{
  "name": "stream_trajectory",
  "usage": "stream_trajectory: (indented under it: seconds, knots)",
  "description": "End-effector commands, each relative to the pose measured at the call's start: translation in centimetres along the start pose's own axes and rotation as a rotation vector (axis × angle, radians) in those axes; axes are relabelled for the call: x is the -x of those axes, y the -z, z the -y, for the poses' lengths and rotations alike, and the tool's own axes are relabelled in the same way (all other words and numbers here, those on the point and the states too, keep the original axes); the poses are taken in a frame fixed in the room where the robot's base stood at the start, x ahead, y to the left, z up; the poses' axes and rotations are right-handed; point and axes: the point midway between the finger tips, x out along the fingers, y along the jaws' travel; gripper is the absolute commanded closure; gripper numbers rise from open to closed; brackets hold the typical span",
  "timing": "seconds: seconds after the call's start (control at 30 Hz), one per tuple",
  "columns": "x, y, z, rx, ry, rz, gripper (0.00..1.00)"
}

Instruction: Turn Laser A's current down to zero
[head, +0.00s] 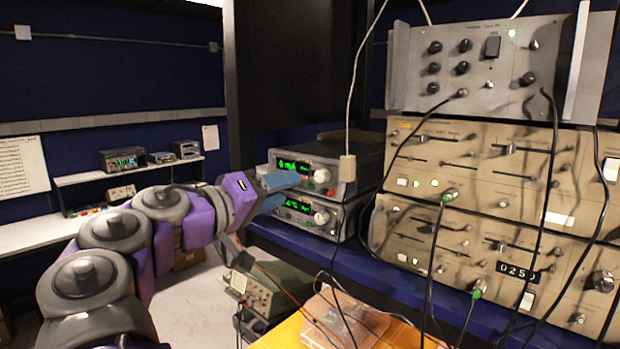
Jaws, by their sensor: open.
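Two stacked driver boxes with green digital displays stand on the blue shelf, the upper box (345,160) over the lower box (345,226). Labels naming Laser A are too small to read. The upper box has a pale round knob (322,176), and the lower box has a similar knob (322,217). My gripper (282,191) has blue fingers and is open in front of the left part of the two boxes. Its fingers partly cover the front panels. It appears to hold nothing, and I cannot tell whether it touches a panel.
A grey instrument (480,65) tops two beige panels with many knobs (480,165) at right, with cables hanging in front. A white cable with a tan block (348,168) hangs across the upper box. A clear plastic box (345,320) sits on an orange surface below.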

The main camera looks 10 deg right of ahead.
Motion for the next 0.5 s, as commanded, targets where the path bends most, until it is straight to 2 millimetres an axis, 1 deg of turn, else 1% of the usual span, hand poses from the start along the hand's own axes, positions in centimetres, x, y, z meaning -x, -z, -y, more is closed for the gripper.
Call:
stream_trajectory:
  seconds: [0.03,0.1,0.3,0.4,0.5]
  knots:
    - [-1.1,0.0,-0.1,0.002,-0.001,0.004,0.48]
    - [-2.6,-0.1,-0.1,0.002,-0.001,0.005,0.48]
    - [-6.1,-0.1,-0.2,0.0,0.0,0.002,0.48]
    - [-7.3,-0.1,-0.2,0.0,0.0,0.002,0.48]
    - [-8.0,0.0,-0.2,0.0,0.0,0.0,0.48]
